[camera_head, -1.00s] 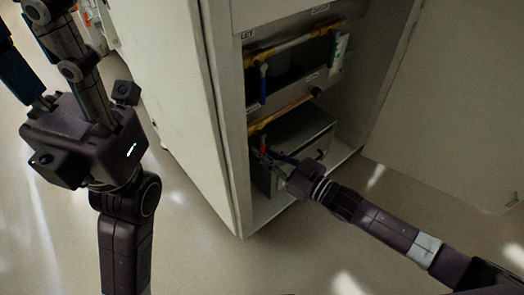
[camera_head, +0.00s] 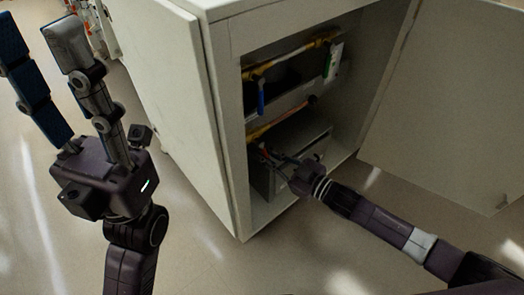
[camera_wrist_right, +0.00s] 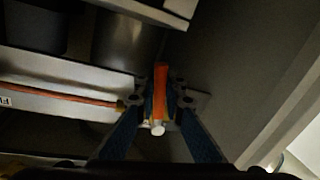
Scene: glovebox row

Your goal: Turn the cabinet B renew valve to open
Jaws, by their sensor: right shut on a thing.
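My right gripper (camera_head: 266,152) reaches into the open cabinet (camera_head: 222,60), low on the left side of its inner panel. In the right wrist view its two blue fingers (camera_wrist_right: 159,112) are shut on an orange-red valve handle (camera_wrist_right: 160,80) that stands between them. In the head view the fingers mostly hide this handle. Another valve with a blue handle (camera_head: 261,98) hangs down from the upper yellow pipe, above the gripper. My left gripper (camera_head: 38,42) is raised outside the cabinet at the left, fingers apart and empty. I cannot read which valve is labelled renew.
The cabinet's left door (camera_head: 165,90) and right door (camera_head: 445,110) both stand open. A lower yellow pipe (camera_head: 268,128) runs near the gripped handle. A metal box (camera_head: 300,145) sits on the cabinet floor by my right gripper. Bare floor (camera_head: 300,250) lies in front.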

